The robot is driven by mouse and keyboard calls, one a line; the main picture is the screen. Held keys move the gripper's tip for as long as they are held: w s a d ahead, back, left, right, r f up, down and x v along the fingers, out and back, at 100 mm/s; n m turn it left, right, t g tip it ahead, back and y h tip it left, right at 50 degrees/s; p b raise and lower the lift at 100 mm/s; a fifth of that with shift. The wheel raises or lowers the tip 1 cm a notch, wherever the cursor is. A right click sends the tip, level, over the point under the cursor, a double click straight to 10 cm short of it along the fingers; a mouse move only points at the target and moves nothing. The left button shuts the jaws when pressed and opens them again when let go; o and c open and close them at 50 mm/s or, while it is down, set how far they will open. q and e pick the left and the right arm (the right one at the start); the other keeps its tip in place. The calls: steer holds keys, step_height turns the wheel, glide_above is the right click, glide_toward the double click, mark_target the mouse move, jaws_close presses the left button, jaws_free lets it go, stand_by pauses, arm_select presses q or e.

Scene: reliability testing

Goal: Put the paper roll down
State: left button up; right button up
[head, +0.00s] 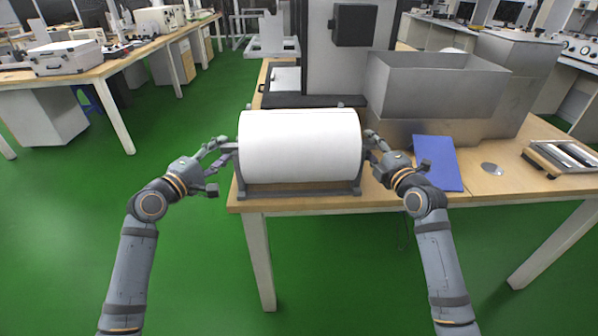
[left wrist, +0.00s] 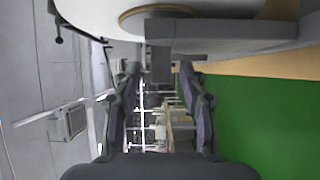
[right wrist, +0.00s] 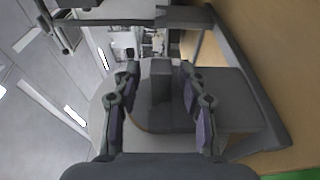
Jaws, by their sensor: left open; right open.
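A large white paper roll (head: 300,145) lies level in a dark grey stand (head: 300,189) at the front left of the wooden table. My left gripper (head: 221,150) is at the roll's left end, open around the grey end piece there. The left wrist view shows its fingers (left wrist: 157,95) apart, with the roll's edge (left wrist: 95,15) above. My right gripper (head: 371,145) is at the right end. The right wrist view shows its open fingers (right wrist: 158,90) on either side of a grey end piece (right wrist: 161,82). Whether the fingers touch the end pieces cannot be told.
A large grey open bin (head: 435,88) and a grey machine (head: 345,60) stand behind the roll. The table's front edge is just before the stand.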

arm_select(q)
steer(key=v, duration=1)
steer(key=shift+s, duration=0.2)
arm_select(e)
steer(key=shift+s, duration=0.15)
steer(key=v, duration=1.2)
